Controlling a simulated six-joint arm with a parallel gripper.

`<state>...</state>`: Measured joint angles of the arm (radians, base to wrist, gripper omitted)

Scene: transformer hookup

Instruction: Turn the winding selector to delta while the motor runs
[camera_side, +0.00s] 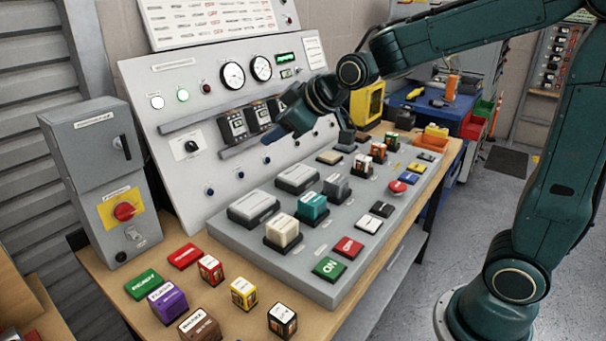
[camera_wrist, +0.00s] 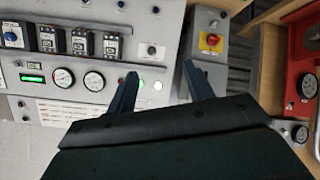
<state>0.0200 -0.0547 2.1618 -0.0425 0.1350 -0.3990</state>
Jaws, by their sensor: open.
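A black rotary knob on a white square plate (camera_side: 191,146) is on the sloped grey panel, left of the breakers. It shows in the wrist view as a small dark knob (camera_wrist: 152,50). Its label is too small to read, so I cannot tell whether it is the winding selector. A blue knob (camera_wrist: 12,37) sits on a plate at the panel's other end, in the wrist view only. My gripper (camera_wrist: 160,70) is open and empty, its two fingers spread before the panel. In the side view my gripper (camera_side: 268,138) hides part of the breaker row. No motor is identifiable.
A lit green lamp (camera_side: 183,96), two round gauges (camera_side: 233,76) and a green display (camera_side: 287,57) are on the panel. A grey box with a red switch (camera_side: 124,211) stands left. The console (camera_side: 320,225) carries several blocks; more blocks lie on the bench.

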